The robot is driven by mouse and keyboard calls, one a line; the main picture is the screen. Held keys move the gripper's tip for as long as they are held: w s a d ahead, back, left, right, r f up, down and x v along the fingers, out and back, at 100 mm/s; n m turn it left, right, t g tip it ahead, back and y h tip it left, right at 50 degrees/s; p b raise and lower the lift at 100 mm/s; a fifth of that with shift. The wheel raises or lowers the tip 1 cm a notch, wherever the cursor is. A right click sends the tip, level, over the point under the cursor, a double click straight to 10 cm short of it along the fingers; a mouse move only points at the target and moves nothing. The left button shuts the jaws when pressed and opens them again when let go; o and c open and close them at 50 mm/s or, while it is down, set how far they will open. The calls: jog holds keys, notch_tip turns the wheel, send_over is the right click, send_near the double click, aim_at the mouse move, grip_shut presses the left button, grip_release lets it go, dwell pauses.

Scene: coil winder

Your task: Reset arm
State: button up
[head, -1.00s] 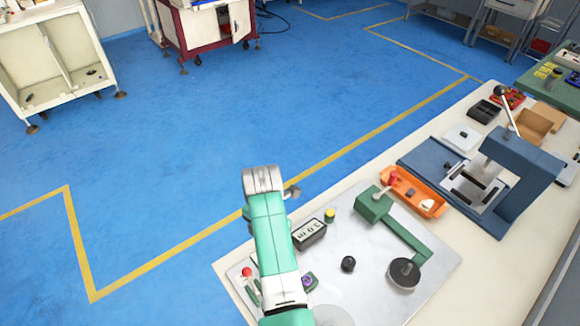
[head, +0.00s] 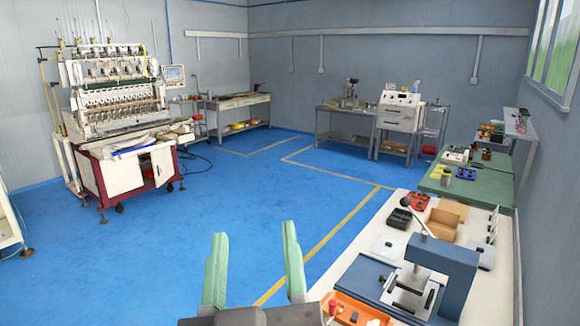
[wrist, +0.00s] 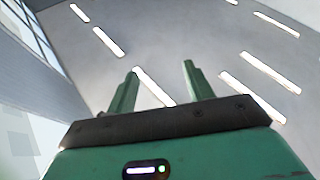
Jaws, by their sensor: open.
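My gripper (head: 256,272) shows at the bottom middle of the head view, with its two green fingers pointing up and spread apart. It is open, and nothing is between the fingers. In the wrist view my gripper (wrist: 158,88) points toward the ceiling, with strip lights (wrist: 152,86) behind it. In the head view it stands left of the white worktable (head: 476,262). The rest of my arm is hidden below the picture.
On the worktable stand a blue press (head: 445,265), an orange tray (head: 352,310), a cardboard box (head: 444,218) and a black tray (head: 400,217). A winding machine (head: 112,100) stands back left. Blue floor (head: 230,205) is clear ahead.

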jog(key=s+d+r+m+t+h, duration=0.2)
jog(key=s+d+r+m, duration=0.15)
jog(key=s, duration=0.25)
notch_tip(320, 180, up, 27)
jog(key=p, duration=2.6)
jog(key=shift+s+a, duration=0.2)
jog(key=shift+a, duration=0.05)
